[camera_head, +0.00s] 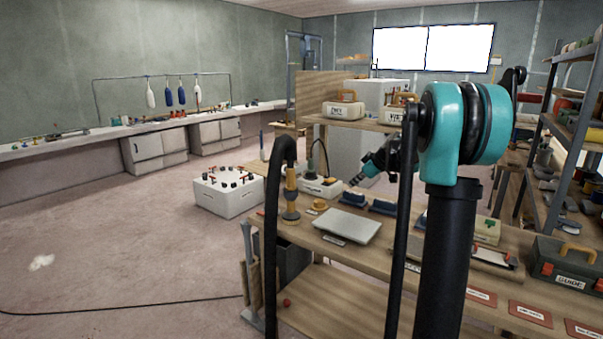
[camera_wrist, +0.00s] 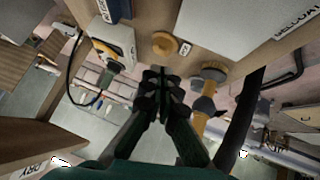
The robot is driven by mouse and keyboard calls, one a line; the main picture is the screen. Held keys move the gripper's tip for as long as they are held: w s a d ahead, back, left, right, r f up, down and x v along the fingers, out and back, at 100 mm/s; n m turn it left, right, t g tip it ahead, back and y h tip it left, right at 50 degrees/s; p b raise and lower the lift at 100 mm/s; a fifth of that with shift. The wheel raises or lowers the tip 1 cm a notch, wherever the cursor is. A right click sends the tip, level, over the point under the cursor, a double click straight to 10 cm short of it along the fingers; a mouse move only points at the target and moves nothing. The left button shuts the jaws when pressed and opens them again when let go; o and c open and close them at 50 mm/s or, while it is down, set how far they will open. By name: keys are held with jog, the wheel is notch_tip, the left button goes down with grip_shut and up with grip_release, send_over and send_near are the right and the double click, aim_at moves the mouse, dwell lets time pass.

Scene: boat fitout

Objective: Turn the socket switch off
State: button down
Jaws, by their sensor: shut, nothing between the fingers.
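A white socket box (camera_head: 322,188) stands on the wooden workbench (camera_head: 385,236), with a dark cable arching up from it. In the wrist view the socket box (camera_wrist: 118,36) is at the upper left, with a yellow and dark plug-like part on its face and a black cable looping off it. Its switch is too small to make out. My gripper (camera_head: 355,181) is at the right of the socket box in the head view, apparently above the bench. In the wrist view my gripper (camera_wrist: 160,76) has its dark fingers together, empty and apart from the box.
A yellow-handled brush (camera_head: 291,196) stands left of the socket box. A yellow round knob (camera_wrist: 165,44) and a grey plate (camera_head: 346,226) lie nearby. Blue-topped blocks (camera_head: 383,206) are to the right. A shelf with labelled cases (camera_head: 343,106) rises behind the bench. Open floor lies left.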

jog(key=s+f+m+g+h, duration=0.1)
jog(key=s+f+m, duration=0.2)
jog(key=s+f, duration=0.4)
jog(key=s+f+m+g+h, duration=0.1)
jog(key=s+f+m, duration=0.3)
jog(key=s, duration=1.8)
jog(key=s+f+m+g+h, duration=0.1)
jog(key=s+f+m+h, duration=0.2)
jog(key=s+f, duration=0.6)
jog(key=s+m, duration=0.1)
jog(key=s, duration=0.4)
jog(key=shift+s+a+f, duration=0.25)
jog(key=shift+s+f, duration=0.1)
jog(key=shift+s, duration=0.05)
